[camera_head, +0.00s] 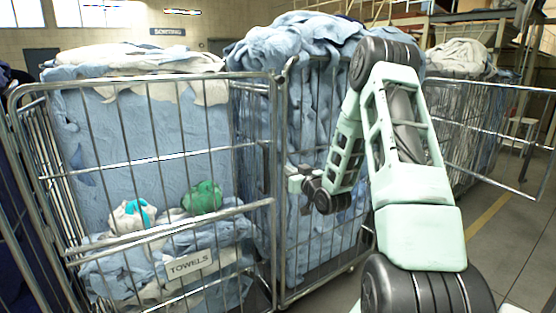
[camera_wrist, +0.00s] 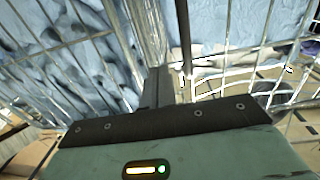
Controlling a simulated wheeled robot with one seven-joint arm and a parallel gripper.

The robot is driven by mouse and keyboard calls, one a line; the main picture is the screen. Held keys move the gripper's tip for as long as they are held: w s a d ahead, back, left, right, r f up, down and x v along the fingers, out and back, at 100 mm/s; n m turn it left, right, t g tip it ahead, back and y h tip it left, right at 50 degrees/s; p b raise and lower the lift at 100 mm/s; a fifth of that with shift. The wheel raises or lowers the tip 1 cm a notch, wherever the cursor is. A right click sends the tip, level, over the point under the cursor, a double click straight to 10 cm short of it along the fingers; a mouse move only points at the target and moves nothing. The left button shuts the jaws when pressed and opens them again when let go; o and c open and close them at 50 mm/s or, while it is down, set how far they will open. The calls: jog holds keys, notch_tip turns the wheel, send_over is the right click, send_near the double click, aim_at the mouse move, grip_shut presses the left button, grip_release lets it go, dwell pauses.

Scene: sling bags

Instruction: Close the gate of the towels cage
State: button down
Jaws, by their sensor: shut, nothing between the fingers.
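The towels cage (camera_head: 48,150) is a metal wire cage at the left of the head view, packed with blue and cream cloth. Its gate (camera_head: 150,158) is a barred front panel with a white "TOWELS" sign (camera_head: 190,264) low on it. The gate's right upright (camera_head: 274,200) stands close to the neighbouring cage's post; I cannot tell whether it is latched. My gripper (camera_head: 296,180) is shut and empty, just right of that upright. The wrist view shows its dark fingers (camera_wrist: 165,85) close to metal bars, with blue cloth behind. Contact cannot be told.
A second cage (camera_head: 284,250) heaped with blue cloth stands just right, behind my arm. A third cage stands farther right, with a barred panel (camera_head: 490,125) reaching over the floor. Grey floor (camera_head: 500,235) is clear at the lower right. Green and white bundles (camera_head: 203,197) show behind the gate.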

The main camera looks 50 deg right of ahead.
jog(key=p, duration=0.4)
send_near(271, 158)
jog(key=x, duration=0.5)
jog(key=shift+w+d+r, duration=0.1)
jog(key=shift+w+r, duration=0.1)
jog(key=shift+w, duration=0.05)
jog(key=shift+w+d+f, duration=0.15)
jog(key=shift+w+d, duration=0.05)
jog(key=shift+w, duration=0.45)
